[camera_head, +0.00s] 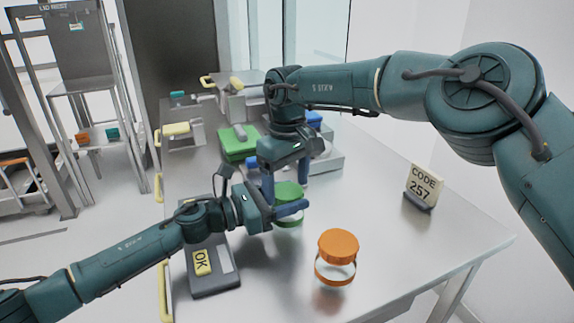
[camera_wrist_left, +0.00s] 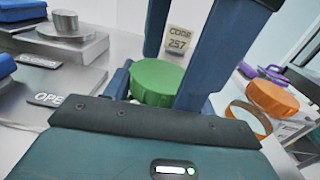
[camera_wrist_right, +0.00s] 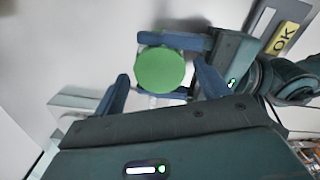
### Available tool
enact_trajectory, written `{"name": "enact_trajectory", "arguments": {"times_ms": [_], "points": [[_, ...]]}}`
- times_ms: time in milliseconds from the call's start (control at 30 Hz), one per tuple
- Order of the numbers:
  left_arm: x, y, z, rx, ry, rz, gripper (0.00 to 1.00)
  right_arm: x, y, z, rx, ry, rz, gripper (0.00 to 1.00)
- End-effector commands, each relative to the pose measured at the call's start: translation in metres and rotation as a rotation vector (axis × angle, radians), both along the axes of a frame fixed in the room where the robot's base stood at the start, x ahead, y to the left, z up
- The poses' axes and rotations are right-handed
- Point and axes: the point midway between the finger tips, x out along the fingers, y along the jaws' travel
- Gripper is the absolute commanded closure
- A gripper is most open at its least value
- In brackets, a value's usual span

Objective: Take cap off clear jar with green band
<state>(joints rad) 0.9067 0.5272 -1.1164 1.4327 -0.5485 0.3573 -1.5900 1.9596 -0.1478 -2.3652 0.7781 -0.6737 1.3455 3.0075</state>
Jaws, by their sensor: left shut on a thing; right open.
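The clear jar with the green band (camera_head: 288,223) stands on the metal table with its green cap (camera_head: 288,189) on top. My left gripper (camera_head: 284,211) comes in from the left and is shut on the jar below the cap. My right gripper (camera_head: 287,180) points down from above, open, with one finger on each side of the cap. The right wrist view shows the round cap (camera_wrist_right: 160,70) between its spread fingers. The left wrist view shows the cap (camera_wrist_left: 158,80) too. Most of the jar body is hidden by the fingers.
A clear jar with an orange cap (camera_head: 338,244) stands nearby, toward the front right. A CODE 257 sign (camera_head: 423,187) is at the right. A grey pad with an OK label (camera_head: 202,262) lies front left. A green tray (camera_head: 238,143) and other fixtures stand behind. The table's right front is clear.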

Motion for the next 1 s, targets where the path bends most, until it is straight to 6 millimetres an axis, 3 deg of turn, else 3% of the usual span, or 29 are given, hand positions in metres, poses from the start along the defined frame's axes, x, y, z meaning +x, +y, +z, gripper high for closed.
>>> {"name": "enact_trajectory", "arguments": {"times_ms": [400, 933, 967, 1000], "points": [[0.0002, 0.0001, -0.0001, 0.0, 0.0, 0.001, 1.0, 0.0, 0.0, -0.0091, -0.001, -0.001, 0.0, 0.26], [0.0002, 0.0001, -0.0001, 0.0, 0.0, 0.001, 1.0, -0.0001, 0.0001, -0.0088, -0.001, -0.001, 0.0, 0.7], [0.0001, 0.0, -0.0001, 0.0, 0.0, 0.001, 1.0, -0.0001, 0.0001, -0.0088, -0.001, -0.001, 0.0, 0.42], [0.0001, 0.0, -0.0001, 0.0, 0.0, 0.001, 1.0, -0.0001, 0.0001, -0.0087, -0.001, -0.001, 0.0, 0.38]]}}
